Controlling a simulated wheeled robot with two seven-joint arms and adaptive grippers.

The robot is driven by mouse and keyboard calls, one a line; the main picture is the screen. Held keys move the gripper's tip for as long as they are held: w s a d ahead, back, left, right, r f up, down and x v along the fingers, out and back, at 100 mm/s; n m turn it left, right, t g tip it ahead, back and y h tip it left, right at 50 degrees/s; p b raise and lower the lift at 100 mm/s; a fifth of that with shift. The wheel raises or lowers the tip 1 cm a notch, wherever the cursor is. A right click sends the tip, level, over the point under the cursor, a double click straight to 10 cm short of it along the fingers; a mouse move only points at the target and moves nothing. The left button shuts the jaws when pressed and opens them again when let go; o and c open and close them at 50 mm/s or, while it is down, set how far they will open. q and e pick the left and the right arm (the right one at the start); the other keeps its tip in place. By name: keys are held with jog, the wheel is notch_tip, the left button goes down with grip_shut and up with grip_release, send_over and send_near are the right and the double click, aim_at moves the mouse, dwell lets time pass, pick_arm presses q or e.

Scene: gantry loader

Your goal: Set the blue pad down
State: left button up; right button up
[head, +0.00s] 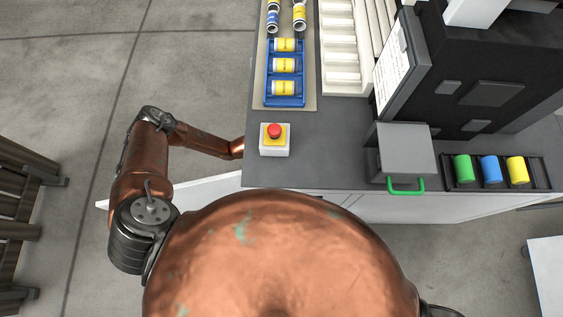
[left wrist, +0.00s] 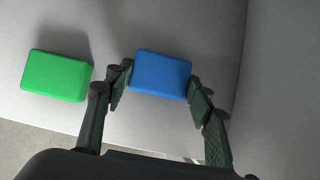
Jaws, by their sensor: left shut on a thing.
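The blue pad (left wrist: 162,75) is a flat rounded block in the left wrist view. My left gripper (left wrist: 160,86) has a finger on each side of it and is shut on it. A pale grey surface lies behind the pad; whether the pad touches it I cannot tell. In the head view my left arm reaches in from the left and its gripper is hidden past the counter edge. The blue pad does not show there. My right gripper is in neither view.
A green pad (left wrist: 56,76) lies on the pale surface left of the blue one. A grey wall (left wrist: 283,90) rises at right. On the counter are a red stop button (head: 274,131), a blue rack (head: 285,101) of yellow-labelled cans and a grey box (head: 404,152) with a green handle.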

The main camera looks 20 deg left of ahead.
pick_arm(q)
jog(key=o, duration=0.7)
jog(key=shift+f, duration=0.2)
jog(key=o, duration=0.5)
jog(key=shift+r, duration=0.1)
jog(key=shift+r, duration=0.2)
jog(key=p+v, duration=0.2)
jog(key=v, duration=0.5)
jog(key=shift+r, duration=0.15)
jog(key=shift+a, duration=0.2)
